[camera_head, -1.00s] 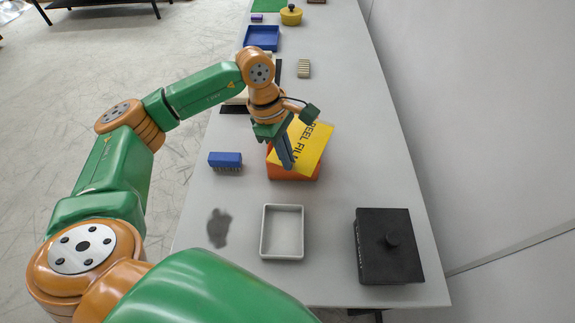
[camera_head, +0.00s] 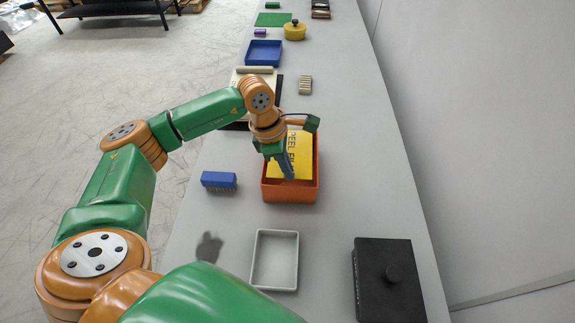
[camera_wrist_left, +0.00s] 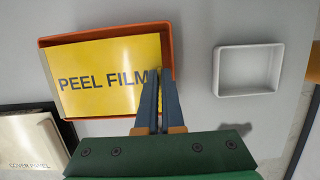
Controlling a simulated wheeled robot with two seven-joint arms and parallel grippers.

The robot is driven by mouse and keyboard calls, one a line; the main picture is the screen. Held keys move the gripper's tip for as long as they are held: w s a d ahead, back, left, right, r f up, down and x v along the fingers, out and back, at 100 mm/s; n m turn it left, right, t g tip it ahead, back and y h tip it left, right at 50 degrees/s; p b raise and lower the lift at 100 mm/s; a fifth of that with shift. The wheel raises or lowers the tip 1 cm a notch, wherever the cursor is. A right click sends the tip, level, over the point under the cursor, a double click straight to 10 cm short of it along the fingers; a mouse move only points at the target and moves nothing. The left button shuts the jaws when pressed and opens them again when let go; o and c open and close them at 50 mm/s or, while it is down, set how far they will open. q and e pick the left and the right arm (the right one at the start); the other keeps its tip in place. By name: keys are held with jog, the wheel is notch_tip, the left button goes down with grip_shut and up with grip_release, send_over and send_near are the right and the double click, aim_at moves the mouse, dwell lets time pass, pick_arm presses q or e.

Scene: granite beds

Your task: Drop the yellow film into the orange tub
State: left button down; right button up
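The yellow film (camera_head: 300,155), a flat sheet marked "PEEL FILM", is inside the outline of the orange tub (camera_head: 292,194). My left gripper (camera_head: 288,175) is over the near part of the tub, pointing down. Its fingers (camera_wrist_left: 160,82) are close together at the film's edge and appear shut on it; the exact contact is hidden. My right gripper is not in view.
A white tray (camera_head: 255,260) stands nearer than the tub, with a black lidded box (camera_head: 375,298) to its right. A blue brush (camera_head: 219,180) lies left of the tub. A blue tray (camera_head: 264,45) and yellow pot (camera_head: 294,33) stand farther back.

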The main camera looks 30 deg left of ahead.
pick_arm(q)
jog(key=shift+r, duration=0.1)
jog(key=c, duration=1)
grip_release()
jog(key=shift+s, duration=0.15)
jog(key=shift+a+r, duration=0.1)
jog(key=shift+r, duration=0.25)
jog(key=b+v, duration=0.2)
jog(key=v, duration=0.4)
jog(key=shift+r, duration=0.2)
